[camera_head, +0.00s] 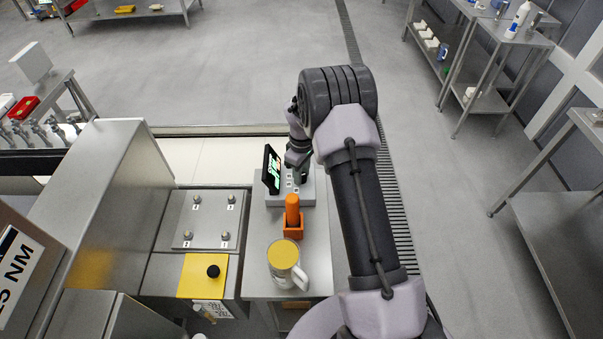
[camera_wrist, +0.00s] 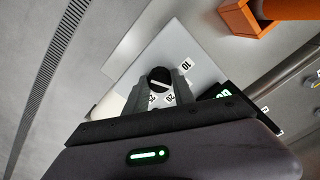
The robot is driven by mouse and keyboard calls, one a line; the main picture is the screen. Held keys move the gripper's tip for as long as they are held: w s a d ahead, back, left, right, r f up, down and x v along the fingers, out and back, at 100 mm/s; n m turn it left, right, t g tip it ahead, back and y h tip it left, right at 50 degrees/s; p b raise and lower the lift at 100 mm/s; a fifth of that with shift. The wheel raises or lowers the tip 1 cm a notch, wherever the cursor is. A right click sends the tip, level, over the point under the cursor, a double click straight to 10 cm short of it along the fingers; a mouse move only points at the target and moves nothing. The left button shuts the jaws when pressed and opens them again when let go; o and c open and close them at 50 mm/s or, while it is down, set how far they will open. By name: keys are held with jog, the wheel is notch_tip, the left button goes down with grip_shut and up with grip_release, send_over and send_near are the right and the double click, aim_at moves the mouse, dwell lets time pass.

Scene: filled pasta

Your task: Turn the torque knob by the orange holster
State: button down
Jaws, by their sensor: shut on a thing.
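The torque knob (camera_wrist: 159,76) is dark with a pale line across its top, and printed numbers such as 10 and 20 surround it on a light grey box (camera_head: 306,193). My gripper (camera_wrist: 160,90) is shut on the knob, with a grey finger on either side. In the head view my gripper (camera_head: 297,170) is low over the box, and my wrist hides the knob there. The orange holster (camera_head: 293,231) stands in front of the box with an orange-handled tool (camera_head: 292,208) upright in it. The holster also shows at the wrist view's top right (camera_wrist: 240,18).
A black display (camera_head: 272,169) with green digits stands tilted at the box's left, close to my gripper. A mug (camera_head: 284,257) with a yellow top is nearer on the same bench. Open floor lies right.

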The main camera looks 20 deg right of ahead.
jog(key=shift+r, duration=0.1)
jog(key=c, duration=1.1)
grip_release()
jog(key=shift+o, duration=0.2)
notch_tip(320, 180, up, 17)
jog(key=p, duration=0.3)
jog(key=shift+r, duration=0.15)
